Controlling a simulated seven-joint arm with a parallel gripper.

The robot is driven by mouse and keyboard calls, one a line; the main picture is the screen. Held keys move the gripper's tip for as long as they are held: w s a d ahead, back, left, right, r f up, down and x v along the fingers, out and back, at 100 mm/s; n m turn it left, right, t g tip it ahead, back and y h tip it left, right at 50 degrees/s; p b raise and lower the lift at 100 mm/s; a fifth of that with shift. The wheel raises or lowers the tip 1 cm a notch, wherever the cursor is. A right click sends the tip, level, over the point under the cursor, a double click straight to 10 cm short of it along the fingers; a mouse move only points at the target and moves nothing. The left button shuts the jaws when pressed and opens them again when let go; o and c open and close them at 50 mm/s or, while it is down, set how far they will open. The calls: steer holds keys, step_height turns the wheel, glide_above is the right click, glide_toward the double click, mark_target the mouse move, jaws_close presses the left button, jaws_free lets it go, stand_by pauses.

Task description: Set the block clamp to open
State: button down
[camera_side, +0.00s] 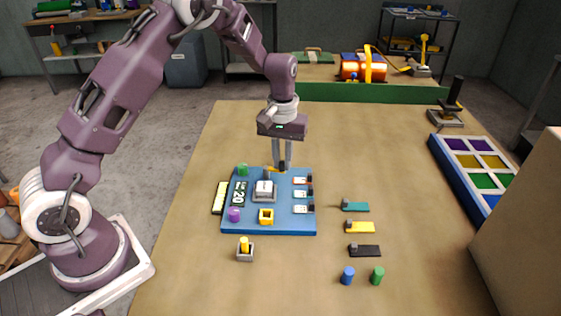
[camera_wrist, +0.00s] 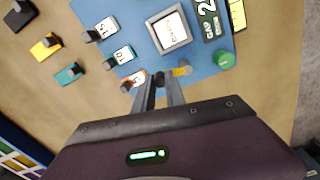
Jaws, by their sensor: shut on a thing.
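The blue board (camera_side: 290,226) lies flat on the table. A grey block with a white label (camera_side: 264,190) stands in its middle; it also shows in the wrist view (camera_wrist: 169,31). At the board's far edge is a small yellow lever (camera_side: 270,169) with a dark knob, seen beside the fingertips in the wrist view (camera_wrist: 182,71). I take this lever to be part of the block clamp; its exact setting is hard to tell. My gripper (camera_side: 282,165) points down at that edge, its fingers shut on the dark knob, which they mostly hide.
The board carries a green knob (camera_side: 242,169), a purple knob (camera_side: 235,214), a yellow square socket (camera_side: 266,216) and several labelled tabs on the right. Loose coloured tabs and pegs lie right of the board. A compartment tray (camera_side: 455,186) and tan box (camera_side: 524,235) stand farther right.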

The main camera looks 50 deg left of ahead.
steer(key=shift+w+a+r+n, duration=0.15)
steer(key=shift+w+n, duration=0.1)
steer(key=shift+n, duration=0.4)
steer(key=shift+w+a+f+n, duration=0.15)
steer(key=shift+w+n, duration=0.1)
steer(key=shift+n, duration=0.4)
steer(key=shift+r, duration=0.1)
steer(key=c, duration=1.4)
jaws_free()
step_height(320, 180, up, 7)
